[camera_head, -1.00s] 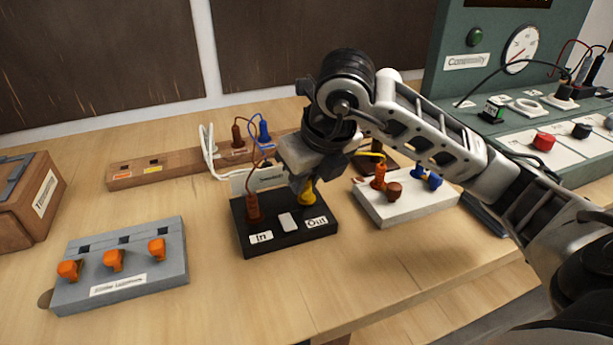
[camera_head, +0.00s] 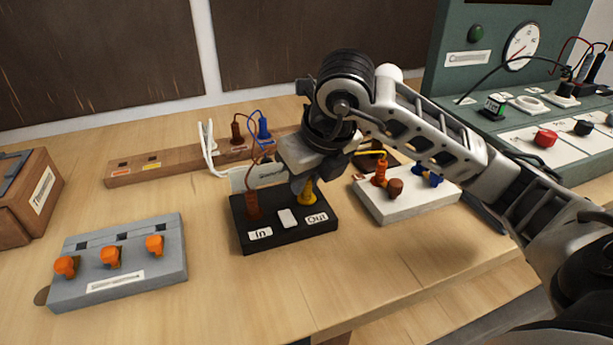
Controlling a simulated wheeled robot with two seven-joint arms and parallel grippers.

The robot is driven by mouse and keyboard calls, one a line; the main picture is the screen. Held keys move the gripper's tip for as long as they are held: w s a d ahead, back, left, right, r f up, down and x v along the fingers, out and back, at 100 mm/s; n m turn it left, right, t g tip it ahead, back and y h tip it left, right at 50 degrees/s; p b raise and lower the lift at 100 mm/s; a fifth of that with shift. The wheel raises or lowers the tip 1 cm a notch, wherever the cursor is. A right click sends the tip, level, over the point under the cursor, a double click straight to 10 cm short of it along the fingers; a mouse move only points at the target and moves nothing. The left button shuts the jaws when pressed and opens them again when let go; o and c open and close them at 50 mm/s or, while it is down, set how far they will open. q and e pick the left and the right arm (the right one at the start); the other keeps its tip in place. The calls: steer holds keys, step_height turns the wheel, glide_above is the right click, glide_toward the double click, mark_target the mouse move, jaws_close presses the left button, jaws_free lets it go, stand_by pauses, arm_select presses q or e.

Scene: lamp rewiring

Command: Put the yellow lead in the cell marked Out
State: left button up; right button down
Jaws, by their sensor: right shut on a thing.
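The yellow lead's plug (camera_head: 308,196) stands at the Out side of the black switch block (camera_head: 286,240), on its right half just behind the "Out" label. I cannot tell how deep it sits in the cell. My right gripper (camera_head: 300,183) is over the block, shut on the yellow plug, and its fingers hide the plug's top. A brown-red plug (camera_head: 253,206) stands upright in the In side. A yellow wire (camera_head: 371,153) shows behind my right wrist, by the white block. My left gripper is not in view.
The white block (camera_head: 413,202) with orange, brown and blue plugs stands close on the right. A grey block (camera_head: 130,268) with orange levers is at front left. A wooden strip (camera_head: 185,168) with brown and blue plugs lies behind. The front middle table is clear.

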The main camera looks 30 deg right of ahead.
steer(key=shift+f, duration=0.1)
steer(key=c, duration=1.3)
jaws_free()
arm_select(q)
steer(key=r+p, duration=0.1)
steer(key=p, duration=0.2)
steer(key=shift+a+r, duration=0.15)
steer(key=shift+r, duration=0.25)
arm_select(e)
steer(key=v, duration=1.6)
steer(key=shift+d, duration=0.1)
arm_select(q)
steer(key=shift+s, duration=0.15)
arm_select(e)
steer(key=shift+s, duration=0.1)
